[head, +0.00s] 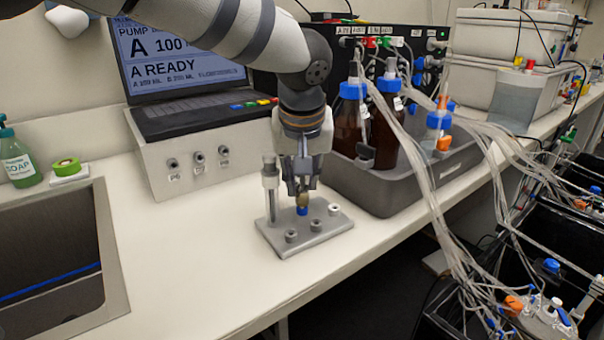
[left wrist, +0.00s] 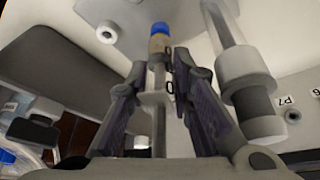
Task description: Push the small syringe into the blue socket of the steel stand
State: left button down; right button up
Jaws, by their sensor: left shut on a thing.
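My left gripper (head: 302,185) points straight down over the steel stand (head: 322,228) and is shut on the small syringe (head: 302,200). The syringe is upright, with an amber lower part. Its lower end meets the blue socket (head: 302,211); how deep it sits I cannot tell. In the left wrist view the syringe (left wrist: 158,77) runs between the two finger pads of the gripper (left wrist: 160,98), and its amber end lines up with the blue socket (left wrist: 160,29). My right gripper is not in view.
A larger syringe (head: 270,188) stands upright on the stand, close left of my gripper. Grey sockets (head: 291,236) sit on the plate. A grey tray with brown bottles (head: 352,120) is close on the right. The pump box (head: 195,165) is behind left. The bench front is clear.

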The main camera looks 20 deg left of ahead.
pick_arm(q)
jog(key=shift+f, duration=0.45)
dwell(0.6)
jog(key=c, duration=1.3)
grip_release()
jog(key=shift+c, duration=0.2)
jog(key=v, duration=1.2)
